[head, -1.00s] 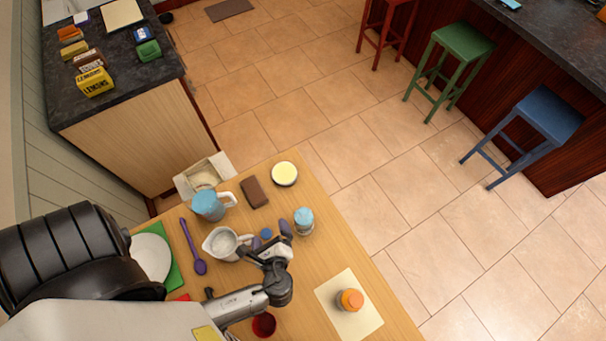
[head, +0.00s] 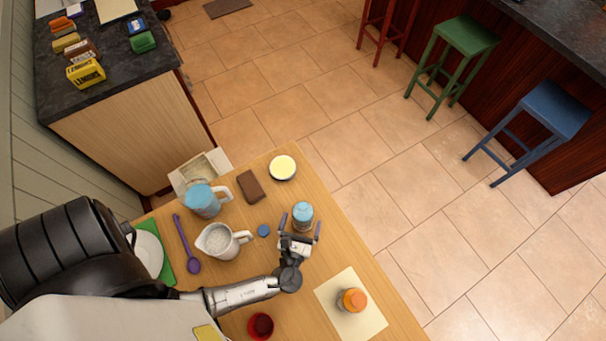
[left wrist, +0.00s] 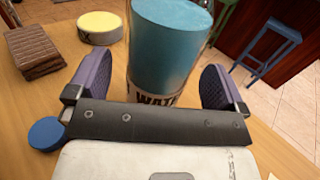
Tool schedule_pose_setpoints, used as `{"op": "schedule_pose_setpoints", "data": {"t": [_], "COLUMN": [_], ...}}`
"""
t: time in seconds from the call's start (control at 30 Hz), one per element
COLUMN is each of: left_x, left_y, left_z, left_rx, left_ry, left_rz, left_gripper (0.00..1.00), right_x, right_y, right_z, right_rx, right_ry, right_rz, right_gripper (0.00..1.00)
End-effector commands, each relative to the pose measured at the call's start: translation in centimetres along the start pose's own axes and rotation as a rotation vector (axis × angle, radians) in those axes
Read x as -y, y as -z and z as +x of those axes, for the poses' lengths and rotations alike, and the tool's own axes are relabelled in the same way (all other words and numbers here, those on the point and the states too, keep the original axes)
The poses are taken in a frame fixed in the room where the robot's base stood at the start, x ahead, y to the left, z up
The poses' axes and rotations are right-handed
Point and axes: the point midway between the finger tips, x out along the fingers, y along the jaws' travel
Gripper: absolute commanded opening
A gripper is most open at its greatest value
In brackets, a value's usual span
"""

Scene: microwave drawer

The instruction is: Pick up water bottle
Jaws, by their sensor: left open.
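The water bottle (head: 302,213) stands upright on the wooden table, blue on top with a label reading "WAT" in the left wrist view (left wrist: 168,50). My left gripper (head: 301,228) is open with its purple fingers on either side of the bottle. In the left wrist view the bottle is between the fingers (left wrist: 158,88), with a visible gap to the right finger. The bottle's lower part is hidden behind the gripper's palm. My right gripper is not in view.
A white jug (head: 221,243) and a blue-lidded pitcher (head: 203,201) stand to the left. A blue cap (head: 263,230), brown block (head: 250,186), yellow-topped round tin (head: 283,167), orange-topped jar (head: 352,299) and red cup (head: 260,326) are nearby. The table's right edge is close.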

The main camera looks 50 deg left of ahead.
Motion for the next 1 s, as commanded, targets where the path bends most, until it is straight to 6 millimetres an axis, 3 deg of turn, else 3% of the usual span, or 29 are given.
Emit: {"op": "schedule_pose_setpoints", "data": {"t": [0.13, 0.4, 1.0], "left_x": [0.01, -0.02, -0.03], "left_y": [-0.05, 0.01, 0.0], "left_z": [1.31, 1.45, 1.43], "left_rx": [0.0, -0.001, -0.001], "left_ry": [-0.001, -0.001, -0.001], "left_rz": [-0.002, -0.002, -0.002], "left_gripper": [0.98, 0.96, 0.38], "right_x": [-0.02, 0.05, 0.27], "right_y": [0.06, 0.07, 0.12], "right_z": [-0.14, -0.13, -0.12], "right_rx": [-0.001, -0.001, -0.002], "right_ry": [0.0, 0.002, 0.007], "right_rz": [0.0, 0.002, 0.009], "right_gripper": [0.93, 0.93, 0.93]}}
